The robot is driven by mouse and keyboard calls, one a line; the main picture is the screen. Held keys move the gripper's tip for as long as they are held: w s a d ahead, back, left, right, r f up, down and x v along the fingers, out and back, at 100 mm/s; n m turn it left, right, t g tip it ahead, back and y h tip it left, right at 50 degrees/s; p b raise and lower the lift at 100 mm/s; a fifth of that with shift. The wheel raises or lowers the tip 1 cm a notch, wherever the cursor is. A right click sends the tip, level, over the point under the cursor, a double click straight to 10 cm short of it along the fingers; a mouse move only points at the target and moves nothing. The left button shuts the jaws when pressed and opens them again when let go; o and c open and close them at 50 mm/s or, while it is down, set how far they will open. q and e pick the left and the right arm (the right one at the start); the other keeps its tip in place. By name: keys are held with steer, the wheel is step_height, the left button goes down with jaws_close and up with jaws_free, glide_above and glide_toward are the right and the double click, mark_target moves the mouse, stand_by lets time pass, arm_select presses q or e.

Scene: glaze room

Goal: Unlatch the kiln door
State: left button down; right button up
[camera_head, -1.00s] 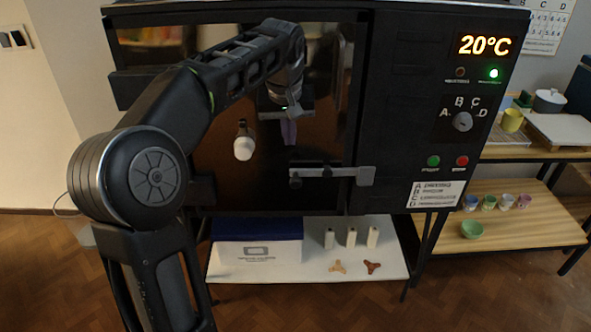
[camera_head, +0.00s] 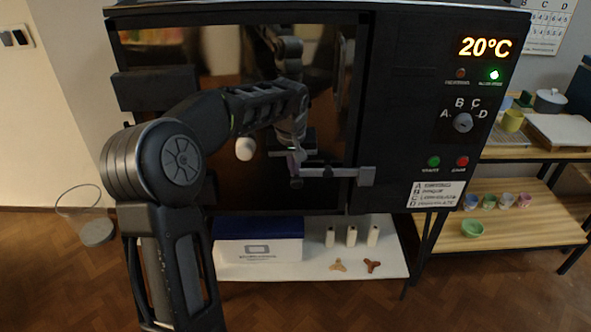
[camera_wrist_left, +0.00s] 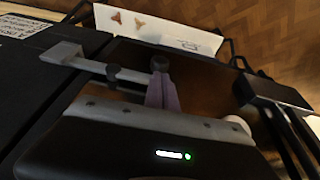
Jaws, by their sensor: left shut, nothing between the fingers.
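The kiln (camera_head: 410,110) has a dark glossy door (camera_head: 225,175) that sits closed. A grey latch bar (camera_head: 340,172) lies level across the door's right edge, reaching a catch on the kiln body; it also shows in the left wrist view (camera_wrist_left: 131,75). My left gripper (camera_head: 293,170) is shut and empty at the left end of the latch bar. In the left wrist view its purplish fingers (camera_wrist_left: 163,92) are next to the dark knob (camera_wrist_left: 160,64) on the bar's end. I cannot tell whether they touch it. My right gripper is not in view.
A white plug (camera_head: 245,149) sticks out of the door left of my gripper. Right of the door are a dial (camera_head: 462,122) and a lit 20°C display (camera_head: 486,47). Below, a white shelf (camera_head: 310,268) holds a box and small posts. A wooden rack (camera_head: 535,222) stands right.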

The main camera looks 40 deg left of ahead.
arm_select(q)
steer(key=shift+x, duration=1)
steer(key=shift+s+d, duration=0.1)
steer(key=shift+d, duration=0.1)
steer(key=shift+f, duration=0.15)
